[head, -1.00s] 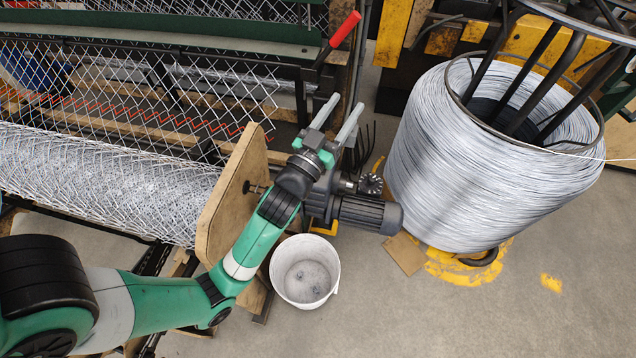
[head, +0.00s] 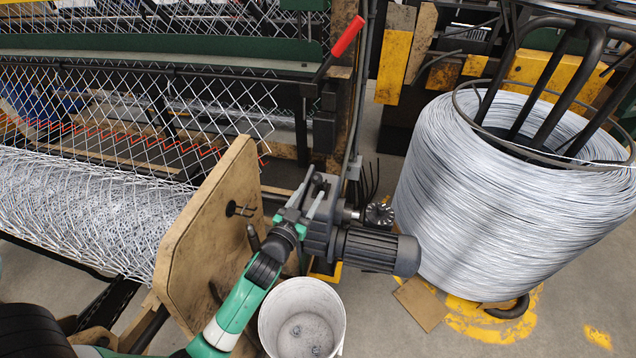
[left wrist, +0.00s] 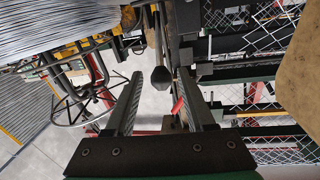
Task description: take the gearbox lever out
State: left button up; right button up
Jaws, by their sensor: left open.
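The grey gearbox (head: 318,232) with its finned motor (head: 378,250) stands in the middle of the head view, beside the wooden end board. My left gripper (head: 316,188) is over the gearbox, open, its two fingers pointing away from the camera. In the left wrist view a dark rod with a thick black knob (left wrist: 161,76), which looks like the gearbox lever, lies between the tips of my open left gripper (left wrist: 160,84). I cannot tell whether the fingers touch it. In the head view the fingers partly hide the lever. My right gripper is not in view.
A red-handled lever (head: 346,36) rises from the machine frame behind. The wooden board (head: 205,235) and mesh roll (head: 90,215) are left, a white bucket (head: 302,322) is below, and a large wire coil (head: 500,200) is right.

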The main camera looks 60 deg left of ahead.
aim_at(318, 179)
pick_arm(q)
jog(key=b+x, duration=0.1)
jog(key=x, duration=0.5)
jog(key=shift+w+a, duration=0.1)
grip_shut()
jog(key=shift+r, duration=0.3)
dwell(0.8)
